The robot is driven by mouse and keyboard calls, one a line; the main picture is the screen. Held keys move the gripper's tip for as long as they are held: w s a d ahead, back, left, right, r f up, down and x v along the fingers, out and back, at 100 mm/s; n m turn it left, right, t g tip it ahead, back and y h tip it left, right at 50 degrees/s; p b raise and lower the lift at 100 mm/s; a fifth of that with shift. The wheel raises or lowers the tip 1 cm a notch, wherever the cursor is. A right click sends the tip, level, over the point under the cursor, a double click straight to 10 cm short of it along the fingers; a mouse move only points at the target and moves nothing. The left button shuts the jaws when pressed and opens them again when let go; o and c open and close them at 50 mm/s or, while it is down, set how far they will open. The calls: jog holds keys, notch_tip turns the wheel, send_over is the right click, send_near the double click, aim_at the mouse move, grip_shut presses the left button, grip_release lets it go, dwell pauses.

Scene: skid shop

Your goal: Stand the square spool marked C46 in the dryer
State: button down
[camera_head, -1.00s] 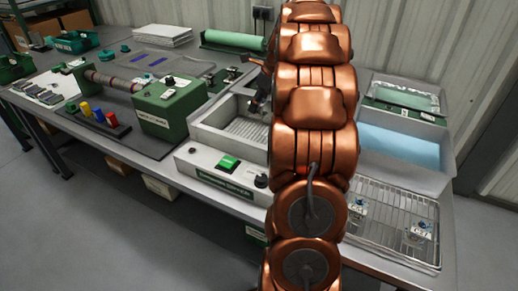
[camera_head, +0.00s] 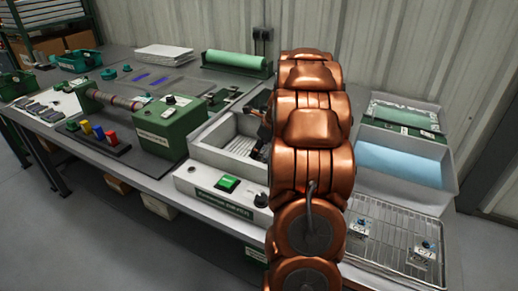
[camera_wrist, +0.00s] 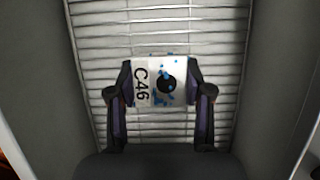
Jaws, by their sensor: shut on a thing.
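The square spool marked C46 (camera_wrist: 150,68) is pale, with a dark round hole and blue specks. My gripper (camera_wrist: 160,80) is shut on it, one dark finger on each side, in the wrist view. Below it is the slatted metal floor (camera_wrist: 225,45) of a grey-walled basin. I cannot tell whether the spool touches the slats. In the head view this basin (camera_head: 207,136) is a light grey box with a green button on its front panel (camera_head: 228,183); its label is too small to read surely. My arm hides the basin's right part and the spool there.
Right of my arm are a wire rack (camera_head: 395,222) with small marked pieces, a tray with a blue sheet (camera_head: 400,162) and another tray behind it. A green machine (camera_head: 172,125) stands left of the basin. A green roll (camera_head: 235,61) lies at the back.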

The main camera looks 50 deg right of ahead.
jog(key=shift+c, duration=2.4)
grip_release()
jog(key=v, duration=1.2)
jog(key=a+n, duration=0.2)
jog(key=a, duration=0.2)
jog(key=a+n+g, duration=0.1)
jog(key=a+n, duration=0.1)
jog(key=a, duration=0.3)
jog(key=a+n, duration=0.2)
jog(key=a, duration=0.2)
jog(key=shift+s+a+f+n+g+y, duration=0.2)
jog(key=shift+a+n+g+y, duration=0.1)
jog(key=shift+n+y, duration=0.1)
jog(key=s+a+f+n+g, duration=0.15)
jog(key=s+a+n, duration=0.35)
jog(key=a+n, duration=0.5)
jog(key=s+a+f+n+g+h, duration=0.1)
jog(key=s+a+f+n+g, duration=0.1)
jog(key=s+a+n, duration=0.5)
jog(key=s+a+f+n+g+h, duration=0.1)
jog(key=s+a+f+n+g, duration=0.1)
jog(key=s+a+n, duration=0.6)
jog(key=s+f, duration=0.1)
jog(key=s, duration=0.5)
jog(key=shift+s+n, duration=0.25)
jog(key=shift+n, duration=0.15)
